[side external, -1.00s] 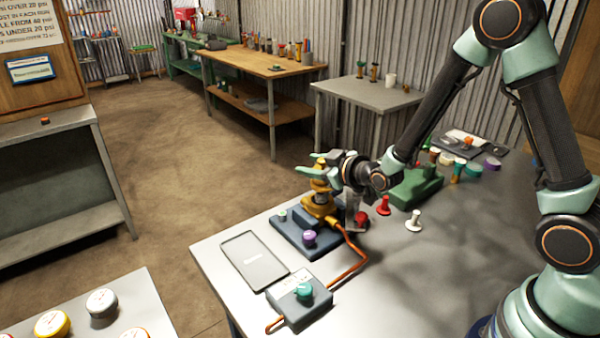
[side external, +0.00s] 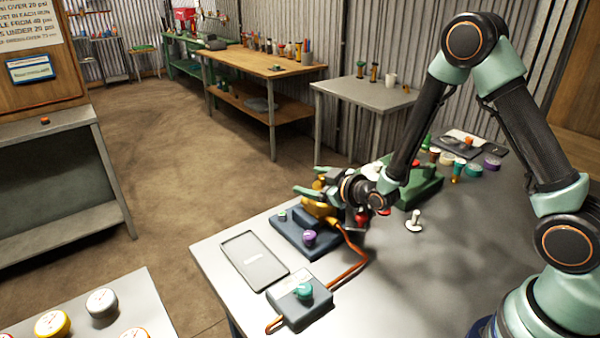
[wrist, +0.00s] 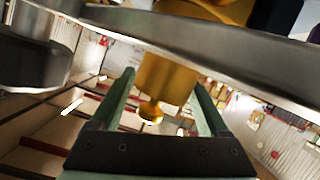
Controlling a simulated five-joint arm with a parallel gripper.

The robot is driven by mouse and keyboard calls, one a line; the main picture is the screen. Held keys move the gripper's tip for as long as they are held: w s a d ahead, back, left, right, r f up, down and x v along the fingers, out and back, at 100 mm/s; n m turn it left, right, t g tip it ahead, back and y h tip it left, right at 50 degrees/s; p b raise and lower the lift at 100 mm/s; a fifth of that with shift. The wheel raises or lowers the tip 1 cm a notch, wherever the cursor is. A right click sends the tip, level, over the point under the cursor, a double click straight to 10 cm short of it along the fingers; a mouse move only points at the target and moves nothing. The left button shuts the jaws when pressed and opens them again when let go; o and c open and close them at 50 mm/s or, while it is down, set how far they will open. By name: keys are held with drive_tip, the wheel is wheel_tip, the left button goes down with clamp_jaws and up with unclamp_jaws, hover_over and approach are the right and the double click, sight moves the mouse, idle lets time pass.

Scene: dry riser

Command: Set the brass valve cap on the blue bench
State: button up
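The brass valve cap (side external: 318,184) is a yellow piece between the green fingers of my gripper (side external: 309,181). The wrist view shows the cap (wrist: 165,78), with a small round knob at its end, filling the gap between both fingers (wrist: 160,95). The gripper looks shut on it. The dark blue bench (side external: 284,236) is a low block on the grey table, with a yellow fitting (side external: 316,209) at its back right. The cap is right above this fitting. Whether they touch is hidden by the fingers.
A purple knob (side external: 309,238) stands on the blue bench. A grey box with a teal knob (side external: 304,291), a flat tablet (side external: 254,261) and an orange hose (side external: 354,262) lie near. A white peg (side external: 414,220) and green block (side external: 422,187) are right. The front-right table is clear.

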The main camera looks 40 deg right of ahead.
sight(321, 183)
drive_tip(key=shift+s, duration=0.2)
drive_tip(key=v, duration=0.6)
drive_tip(key=shift+s+r, duration=0.15)
drive_tip(key=shift+s, duration=0.15)
drive_tip(key=s+r+m+g, duration=0.2)
drive_tip(key=s+r+g, duration=0.2)
drive_tip(key=r, duration=0.4)
drive_tip(key=shift+s+d+r+g, duration=0.15)
drive_tip(key=shift+s+r+g, duration=0.05)
drive_tip(key=shift+r+g, duration=0.2)
drive_tip(key=shift+o, duration=1.2)
drive_tip(key=s+r+m+g, duration=0.2)
drive_tip(key=s+r, duration=0.3)
drive_tip(key=s, duration=0.7)
drive_tip(key=shift+g, duration=0.9)
